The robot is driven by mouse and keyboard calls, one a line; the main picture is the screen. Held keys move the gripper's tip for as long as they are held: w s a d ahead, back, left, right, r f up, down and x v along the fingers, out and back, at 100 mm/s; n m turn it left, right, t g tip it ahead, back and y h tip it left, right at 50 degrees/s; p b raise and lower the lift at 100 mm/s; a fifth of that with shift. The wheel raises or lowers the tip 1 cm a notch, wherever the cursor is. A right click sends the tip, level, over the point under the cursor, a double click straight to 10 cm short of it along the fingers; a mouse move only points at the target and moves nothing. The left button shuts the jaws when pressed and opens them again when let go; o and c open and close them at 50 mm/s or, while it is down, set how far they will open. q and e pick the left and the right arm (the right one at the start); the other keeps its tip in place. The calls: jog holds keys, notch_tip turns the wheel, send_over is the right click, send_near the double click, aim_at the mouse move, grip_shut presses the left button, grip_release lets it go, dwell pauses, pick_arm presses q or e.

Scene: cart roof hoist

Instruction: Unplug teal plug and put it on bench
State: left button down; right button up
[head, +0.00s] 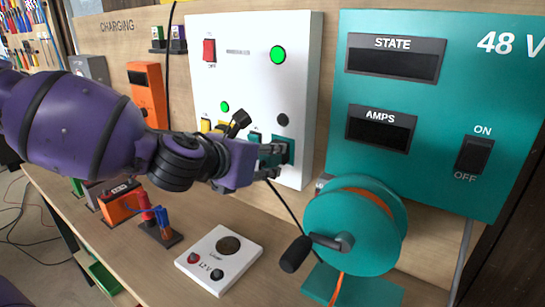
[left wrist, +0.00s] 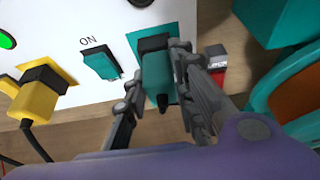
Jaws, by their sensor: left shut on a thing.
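The teal plug (left wrist: 157,76) is at the teal socket plate (left wrist: 133,38) on the white panel. It appears to be in the black socket, though the contact is partly hidden. My left gripper (left wrist: 160,92) is shut on the plug, with one finger on each side. In the head view my left gripper (head: 271,160) reaches in from the left to the teal socket plate (head: 288,147) at the panel's lower right, hiding most of the plug. The wooden bench (head: 150,258) runs below the panel. My right gripper is not in view.
A yellow plug (left wrist: 38,95) sits left of a teal ON switch (left wrist: 99,64). A teal cable reel (head: 350,235) stands close on the right. A white 12 V box (head: 219,257) and a red-and-blue clamp holder (head: 158,226) stand on the bench, with bare wood between.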

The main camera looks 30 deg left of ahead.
aim_at(264, 166)
pick_arm(q)
jog(key=shift+s, duration=0.1)
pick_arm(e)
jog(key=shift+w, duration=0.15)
pick_arm(q)
jog(key=shift+s+a, duration=0.15)
jog(key=shift+s, duration=0.35)
jog(key=shift+s+p, duration=0.45)
jog(key=shift+s+a+p, duration=0.15)
jog(key=shift+s+p, duration=0.25)
jog(key=shift+s, duration=0.85)
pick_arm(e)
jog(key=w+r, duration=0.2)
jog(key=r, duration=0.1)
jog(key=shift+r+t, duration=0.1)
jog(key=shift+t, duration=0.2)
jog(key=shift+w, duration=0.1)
